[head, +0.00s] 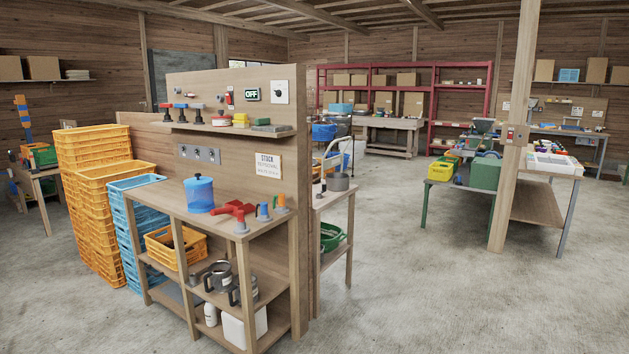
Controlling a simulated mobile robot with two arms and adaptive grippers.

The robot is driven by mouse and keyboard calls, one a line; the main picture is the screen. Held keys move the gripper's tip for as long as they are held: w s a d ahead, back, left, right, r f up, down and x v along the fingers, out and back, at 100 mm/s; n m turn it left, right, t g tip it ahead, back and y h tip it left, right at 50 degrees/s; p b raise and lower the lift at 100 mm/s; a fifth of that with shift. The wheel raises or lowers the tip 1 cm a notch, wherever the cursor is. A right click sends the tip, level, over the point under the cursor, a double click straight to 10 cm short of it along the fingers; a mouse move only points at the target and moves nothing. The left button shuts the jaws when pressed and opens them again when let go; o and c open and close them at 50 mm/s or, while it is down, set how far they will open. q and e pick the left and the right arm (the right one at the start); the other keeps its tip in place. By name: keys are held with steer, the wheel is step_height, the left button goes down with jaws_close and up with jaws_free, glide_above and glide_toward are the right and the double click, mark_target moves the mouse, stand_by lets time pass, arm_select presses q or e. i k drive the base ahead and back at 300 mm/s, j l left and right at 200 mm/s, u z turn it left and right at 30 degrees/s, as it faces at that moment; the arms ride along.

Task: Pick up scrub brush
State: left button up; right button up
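I cannot pick out a scrub brush with certainty in the head view. Small items stand on the narrow ledge (215,130) of a wooden partition: pieces with red, blue and dark tops, a red and a yellow item (241,120), and a flat grey piece (270,128). They are too small to identify surely. The workbench (185,212) below holds a blue lidded container (199,195), a red tool-like object (233,209) and small blue and orange pieces. Neither of my grippers is in view.
Yellow crates (90,190) and blue crates (128,235) are stacked left of the workbench. Its lower shelves hold a yellow crate (176,247) and grey mugs. A wooden post (515,160) stands by a table at right. The concrete floor (420,280) is clear at front right.

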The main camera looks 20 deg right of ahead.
mark_target(316, 178)
steer(key=i+l+z, duration=0.3)
steer(key=i, duration=0.2)
steer(key=i+l+z, duration=0.15)
steer(key=i+z, duration=0.15)
steer(key=i, duration=0.15)
steer(key=i+z, duration=0.3)
steer(key=i, duration=0.2)
steer(key=i+u, duration=0.1)
steer(key=i, duration=0.4)
steer(key=i+l+u, duration=0.1)
steer(key=i, duration=0.4)
steer(key=i+l+u, duration=0.1)
steer(key=i, duration=0.4)
steer(key=i+l+u, duration=0.1)
steer(key=i, duration=0.4)
steer(key=i+l+u, duration=0.35)
steer(key=i, duration=0.15)
steer(key=i+l+u, duration=0.4)
steer(key=i, duration=0.1)
